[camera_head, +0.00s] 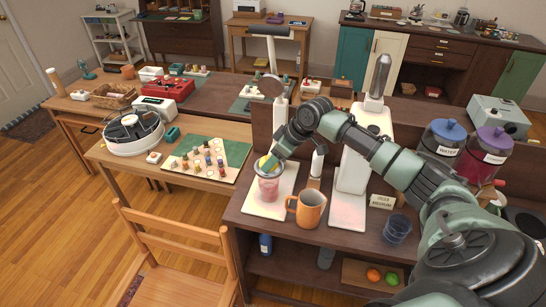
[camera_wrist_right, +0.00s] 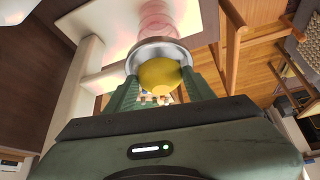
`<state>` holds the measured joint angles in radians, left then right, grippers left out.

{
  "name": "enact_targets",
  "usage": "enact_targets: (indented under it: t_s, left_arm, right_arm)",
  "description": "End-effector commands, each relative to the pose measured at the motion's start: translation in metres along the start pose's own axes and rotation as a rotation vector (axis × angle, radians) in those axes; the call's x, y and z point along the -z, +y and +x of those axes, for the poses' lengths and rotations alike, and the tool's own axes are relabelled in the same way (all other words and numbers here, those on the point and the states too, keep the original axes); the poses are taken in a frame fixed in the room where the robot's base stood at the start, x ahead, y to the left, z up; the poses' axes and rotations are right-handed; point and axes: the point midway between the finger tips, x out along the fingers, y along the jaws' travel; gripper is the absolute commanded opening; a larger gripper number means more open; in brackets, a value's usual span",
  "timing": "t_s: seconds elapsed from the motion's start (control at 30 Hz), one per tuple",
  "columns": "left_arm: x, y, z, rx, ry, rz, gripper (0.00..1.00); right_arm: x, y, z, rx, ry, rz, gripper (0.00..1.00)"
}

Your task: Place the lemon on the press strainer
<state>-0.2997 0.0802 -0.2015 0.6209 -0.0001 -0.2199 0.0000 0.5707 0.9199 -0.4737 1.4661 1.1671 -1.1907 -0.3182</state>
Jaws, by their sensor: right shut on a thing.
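The yellow lemon (camera_wrist_right: 162,75) is between the two green fingers of my right gripper (camera_wrist_right: 160,88), which is shut on it. In the wrist view, the lemon overlaps the round metal press strainer (camera_wrist_right: 150,48), right at its rim. I cannot tell whether it touches the strainer. A clear pinkish glass (camera_wrist_right: 155,15) shows beyond the strainer. In the head view, the lemon (camera_head: 265,161) and my right gripper (camera_head: 270,160) are just above the glass (camera_head: 268,188) on the press's pale base (camera_head: 262,209). My left gripper is not in view.
An orange mug (camera_head: 308,208) stands close to the right of the glass. A white upright machine (camera_head: 352,165) is farther right. A blue glass (camera_head: 397,229) and lidded jars (camera_head: 443,138) stand on the right side. A game board (camera_head: 207,158) lies on the table to the left.

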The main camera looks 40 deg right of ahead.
Motion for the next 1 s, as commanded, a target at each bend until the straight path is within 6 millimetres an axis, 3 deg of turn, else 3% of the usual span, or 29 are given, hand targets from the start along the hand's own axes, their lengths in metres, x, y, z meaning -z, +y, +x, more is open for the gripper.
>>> enact_targets:
  t_s: [0.2, 0.23, 0.3, 1.0]
  left_arm:
    - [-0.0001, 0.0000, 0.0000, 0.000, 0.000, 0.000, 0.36]
    - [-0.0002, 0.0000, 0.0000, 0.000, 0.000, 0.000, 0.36]
    - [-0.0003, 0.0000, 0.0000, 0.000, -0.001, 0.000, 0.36]
    - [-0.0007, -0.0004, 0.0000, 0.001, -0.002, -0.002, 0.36]
  right_arm:
    - [-0.0022, 0.0002, 0.0037, 0.000, 0.000, 0.000, 0.07]
    - [-0.0024, 0.0001, 0.0038, 0.000, 0.000, 0.000, 0.56]
    - [-0.0025, -0.0001, 0.0039, 0.000, -0.001, 0.001, 0.75]
    - [0.0007, -0.0042, -0.0004, 0.010, -0.003, -0.001, 0.75]
